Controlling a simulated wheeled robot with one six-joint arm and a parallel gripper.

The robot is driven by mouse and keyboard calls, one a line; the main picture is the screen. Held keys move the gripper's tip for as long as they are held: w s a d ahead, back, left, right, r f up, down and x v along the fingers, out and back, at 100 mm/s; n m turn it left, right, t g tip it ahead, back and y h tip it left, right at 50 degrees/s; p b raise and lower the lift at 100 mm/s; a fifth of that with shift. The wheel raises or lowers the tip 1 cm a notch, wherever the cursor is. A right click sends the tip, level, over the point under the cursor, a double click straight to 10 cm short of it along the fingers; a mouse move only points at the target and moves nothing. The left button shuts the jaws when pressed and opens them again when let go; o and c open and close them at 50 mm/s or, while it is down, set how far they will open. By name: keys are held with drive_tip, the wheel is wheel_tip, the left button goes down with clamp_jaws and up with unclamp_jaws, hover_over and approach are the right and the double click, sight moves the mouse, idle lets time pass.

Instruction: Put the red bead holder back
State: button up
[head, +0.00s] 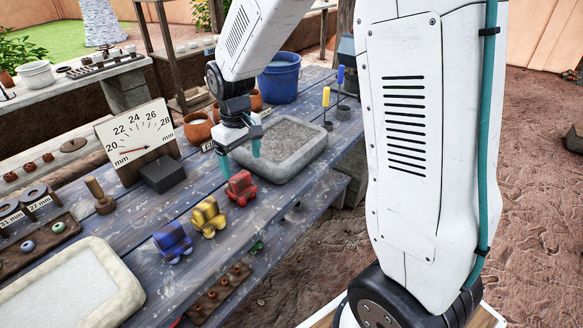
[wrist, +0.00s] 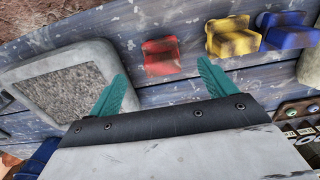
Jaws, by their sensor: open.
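The red bead holder (head: 241,188) stands on the blue-grey plank table, at the right end of a row with a yellow holder (head: 208,217) and a blue holder (head: 173,242). No bead can be made out on it. My gripper (head: 240,165) is open and empty, its teal fingers pointing down just behind the red holder, apart from it. In the wrist view the red holder (wrist: 161,56) lies beyond the gap between the open fingers (wrist: 160,85), with the yellow holder (wrist: 233,37) and blue holder (wrist: 289,32) to its right.
A stone tray of grey grit (head: 279,145) lies right of the red holder. A dial gauge (head: 137,140) and a dark block (head: 163,175) stand to the left. A pale sand tray (head: 75,288) is at the front left. A blue bucket (head: 279,78) stands behind.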

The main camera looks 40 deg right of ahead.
drive_tip(key=s+r+m, duration=0.1)
drive_tip(key=s+r, duration=0.3)
drive_tip(key=s, duration=0.5)
drive_tip(key=s+d+r+m, duration=0.1)
drive_tip(key=s+r, duration=0.4)
drive_tip(key=s, duration=0.5)
drive_tip(key=s+d+r+m+t, duration=0.1)
drive_tip(key=s+r, duration=0.3)
drive_tip(key=s, duration=0.5)
drive_tip(key=shift+s+d+r+m, duration=0.2)
drive_tip(key=shift+r+m, duration=0.1)
drive_tip(key=shift+r, duration=0.1)
drive_tip(key=shift+w, duration=0.1)
